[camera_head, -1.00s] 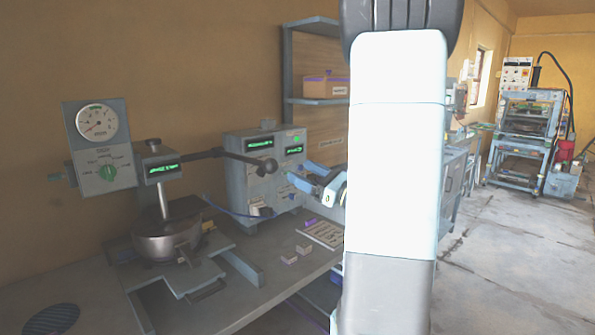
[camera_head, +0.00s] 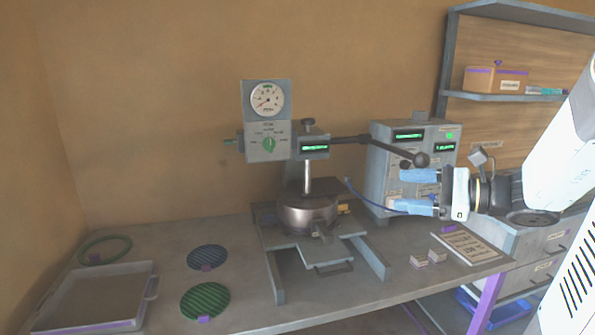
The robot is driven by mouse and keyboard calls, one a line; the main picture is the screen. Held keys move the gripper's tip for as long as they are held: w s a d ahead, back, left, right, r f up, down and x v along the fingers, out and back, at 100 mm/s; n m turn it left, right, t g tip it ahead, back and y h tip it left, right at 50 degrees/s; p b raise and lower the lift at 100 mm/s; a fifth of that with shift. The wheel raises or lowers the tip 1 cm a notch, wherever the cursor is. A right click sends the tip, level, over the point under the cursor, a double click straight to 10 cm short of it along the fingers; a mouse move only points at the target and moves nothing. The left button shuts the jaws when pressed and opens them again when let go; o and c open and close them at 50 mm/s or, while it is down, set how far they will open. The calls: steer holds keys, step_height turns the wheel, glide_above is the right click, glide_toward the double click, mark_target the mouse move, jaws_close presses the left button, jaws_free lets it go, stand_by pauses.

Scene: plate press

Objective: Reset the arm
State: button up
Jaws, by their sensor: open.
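My gripper (camera_head: 404,190) is at the right of the view, in front of the grey control box. Its two blue fingers point left and stand apart, with nothing between them. My white arm comes in from the right edge. The plate press (camera_head: 308,205) stands on the table, with a round metal bowl-like part under its column. Its long lever (camera_head: 378,145) reaches right and ends in a dark ball just above my gripper; I cannot tell whether they touch.
A grey tray (camera_head: 145,285), a green ring (camera_head: 105,249), a blue disc (camera_head: 207,257) and a green disc (camera_head: 205,299) lie on the left of the table. Small blocks (camera_head: 437,254) and a printed sheet (camera_head: 466,247) lie at the right. A shelf (camera_head: 530,97) hangs at the back right.

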steer(key=s+a+f+n+g+h, duration=0.3)
steer(key=s+a+n+g+h, duration=0.25)
steer(key=s+n, duration=0.3)
steer(key=s+d+r+n+t+h, duration=0.2)
steer(key=s+d+n+t+h, duration=0.1)
steer(key=n+h, duration=0.5)
steer(key=shift+s+d+r+n+h, duration=0.15)
steer(key=shift+s+d+n+h, duration=0.2)
steer(key=shift+s+d+n, duration=0.7)
steer(key=shift+w+d+m, duration=0.1)
steer(key=shift+w+m, duration=0.05)
steer(key=shift+m, duration=0.15)
